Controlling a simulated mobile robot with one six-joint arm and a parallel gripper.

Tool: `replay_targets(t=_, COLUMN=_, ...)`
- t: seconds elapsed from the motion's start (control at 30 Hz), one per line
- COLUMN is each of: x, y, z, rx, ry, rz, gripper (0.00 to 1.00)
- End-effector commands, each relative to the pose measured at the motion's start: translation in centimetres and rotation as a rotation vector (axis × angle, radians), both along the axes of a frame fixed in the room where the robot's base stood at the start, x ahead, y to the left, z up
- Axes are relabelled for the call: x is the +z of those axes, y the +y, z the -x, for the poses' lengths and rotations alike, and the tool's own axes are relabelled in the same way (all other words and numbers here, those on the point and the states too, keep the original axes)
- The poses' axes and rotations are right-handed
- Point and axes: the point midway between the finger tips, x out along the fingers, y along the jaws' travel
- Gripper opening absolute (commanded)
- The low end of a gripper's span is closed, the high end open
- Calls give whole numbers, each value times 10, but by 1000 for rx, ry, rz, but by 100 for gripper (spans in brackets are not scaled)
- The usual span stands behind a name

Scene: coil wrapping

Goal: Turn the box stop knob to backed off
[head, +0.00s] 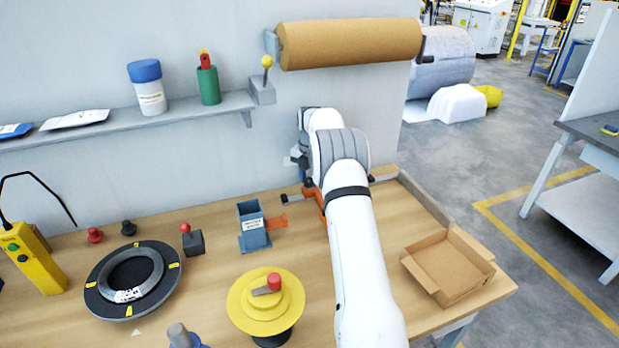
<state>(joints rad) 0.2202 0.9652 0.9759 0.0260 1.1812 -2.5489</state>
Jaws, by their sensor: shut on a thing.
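My white arm reaches from the lower right to the back of the wooden bench, near the wall. My gripper (308,184) is at its far end, small and partly hidden by the wrist. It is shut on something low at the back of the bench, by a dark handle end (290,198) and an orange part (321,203). I take this to be the box stop knob; its face and setting are hidden. An open cardboard box (447,264) sits at the bench's right end, beside a low rail (424,202).
A yellow turntable (265,303) with a red knob stands left of my arm. A blue-grey holder (253,226), a small red-knobbed lever (192,240) and a dark ring coil (133,279) are further left. A brown paper roll (350,43) hangs above.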

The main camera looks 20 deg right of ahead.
Motion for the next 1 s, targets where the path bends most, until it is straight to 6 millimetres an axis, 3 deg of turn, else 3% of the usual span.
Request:
replay_targets(t=0.13, x=-7, y=0, z=3, rx=-1, ry=15, rz=-3, gripper=7)
replay_targets(t=0.17, x=-7, y=0, z=3, rx=-1, ry=15, rz=-3, gripper=32)
replay_targets(t=0.4, x=-4, y=0, z=2, rx=-2, ry=8, rz=-2, gripper=52)
replay_targets(t=0.73, x=5, y=0, z=1, rx=-2, ry=2, rz=-1, gripper=52)
replay_targets(t=1.0, x=50, y=-1, z=2, rx=-2, ry=1, rz=0, gripper=52)
